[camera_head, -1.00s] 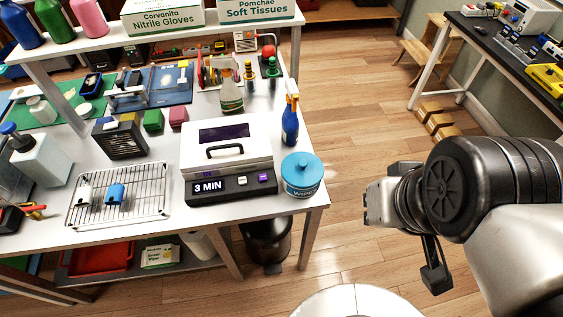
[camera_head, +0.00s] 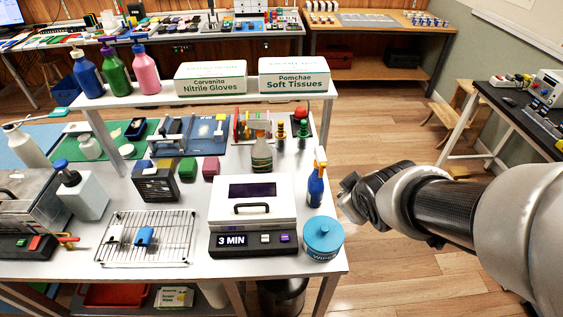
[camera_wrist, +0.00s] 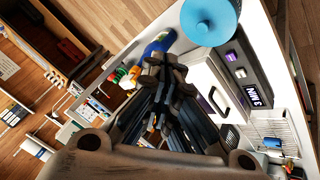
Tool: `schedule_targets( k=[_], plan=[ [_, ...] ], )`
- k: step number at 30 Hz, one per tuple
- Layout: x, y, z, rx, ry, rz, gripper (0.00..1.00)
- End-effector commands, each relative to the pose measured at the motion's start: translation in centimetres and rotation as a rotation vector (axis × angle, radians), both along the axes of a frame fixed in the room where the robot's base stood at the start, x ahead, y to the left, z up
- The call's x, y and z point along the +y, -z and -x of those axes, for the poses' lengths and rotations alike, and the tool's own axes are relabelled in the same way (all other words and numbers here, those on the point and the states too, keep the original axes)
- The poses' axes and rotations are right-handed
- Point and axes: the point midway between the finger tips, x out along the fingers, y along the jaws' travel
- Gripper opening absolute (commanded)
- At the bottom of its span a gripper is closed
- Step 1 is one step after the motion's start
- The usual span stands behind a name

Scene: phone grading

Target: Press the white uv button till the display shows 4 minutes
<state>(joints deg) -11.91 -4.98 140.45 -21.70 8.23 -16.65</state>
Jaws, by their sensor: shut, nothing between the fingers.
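The white UV box (camera_head: 252,205) stands on the white table with its lid down and a dark window on top. Its black front panel (camera_head: 253,243) has a display (camera_head: 232,240) reading "3 MIN", a white button (camera_head: 265,238) and a purple button (camera_head: 285,238). In the wrist view the panel (camera_wrist: 250,75) shows at the right, with the white button (camera_wrist: 240,73) and the display (camera_wrist: 253,96). My gripper (camera_wrist: 163,60) is shut and empty, its fingers pointing past the blue spray bottle. In the head view my gripper (camera_head: 348,195) is right of the table, apart from the buttons.
A blue wipes tub (camera_head: 323,238) stands right of the box, near the table corner. A blue spray bottle (camera_head: 316,185) stands behind the tub. A wire rack (camera_head: 175,240) with small items lies left of the box. Open floor lies right of the table.

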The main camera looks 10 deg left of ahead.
Motion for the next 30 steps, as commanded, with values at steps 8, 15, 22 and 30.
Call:
schedule_targets(
  k=[8, 15, 22, 30],
  plan=[
    [13.7, 6.6, -2.5, -0.097, -0.608, 0.019, 0.0],
    [19.7, 9.6, -0.1, -0.147, -0.854, -0.043, 0.0],
    [20.3, 9.9, 0.2, -0.156, -0.881, -0.055, 0.0],
    [20.3, 10.2, 0.2, -0.155, -0.879, -0.054, 0.0]
  ],
)
